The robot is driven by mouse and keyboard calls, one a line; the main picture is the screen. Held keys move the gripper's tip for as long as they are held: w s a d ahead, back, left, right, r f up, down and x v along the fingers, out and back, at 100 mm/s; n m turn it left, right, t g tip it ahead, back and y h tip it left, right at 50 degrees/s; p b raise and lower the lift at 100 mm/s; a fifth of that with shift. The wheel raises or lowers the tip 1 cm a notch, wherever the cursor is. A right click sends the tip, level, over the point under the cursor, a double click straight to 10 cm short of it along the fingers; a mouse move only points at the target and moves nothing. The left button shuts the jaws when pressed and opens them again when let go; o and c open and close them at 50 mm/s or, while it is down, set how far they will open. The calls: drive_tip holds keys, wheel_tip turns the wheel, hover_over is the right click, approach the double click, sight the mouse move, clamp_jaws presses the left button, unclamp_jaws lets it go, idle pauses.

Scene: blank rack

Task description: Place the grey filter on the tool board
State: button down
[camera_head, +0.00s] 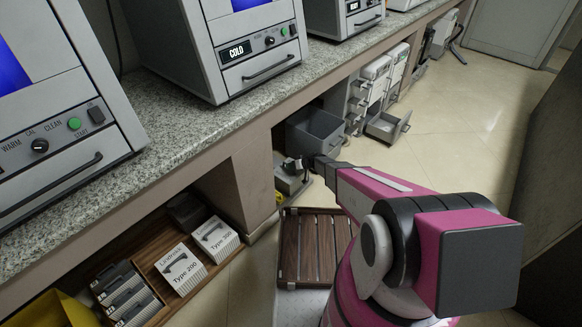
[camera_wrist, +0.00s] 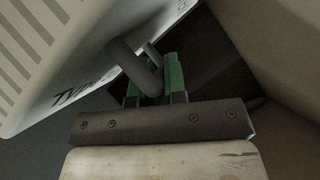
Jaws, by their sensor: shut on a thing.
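In the wrist view my gripper (camera_wrist: 154,88) has its green fingers shut on the grey handle of a pale, slotted filter (camera_wrist: 62,50). Part of the word "Type" shows on its face, but its number is cut off. The filter is tilted and fills the upper left. In the head view my gripper (camera_head: 296,164) reaches into the opening under the counter, and the held filter is hard to make out there. A brown slatted board (camera_head: 314,250) lies low in front of my arm; I cannot tell whether it is the tool board.
Two pale filters, "Type 200" (camera_head: 180,268) and "Type 300" (camera_head: 215,239), stand on a wooden shelf beside dark cases (camera_head: 125,292). A grey bin (camera_head: 316,130) and open drawers (camera_head: 387,126) lie beyond my gripper. The counter edge (camera_head: 150,182) overhangs. Floor (camera_head: 470,130) at right is clear.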

drive_tip(key=c, duration=1.2)
unclamp_jaws()
drive_tip(key=shift+o, duration=0.2)
drive_tip(key=shift+r, duration=0.1)
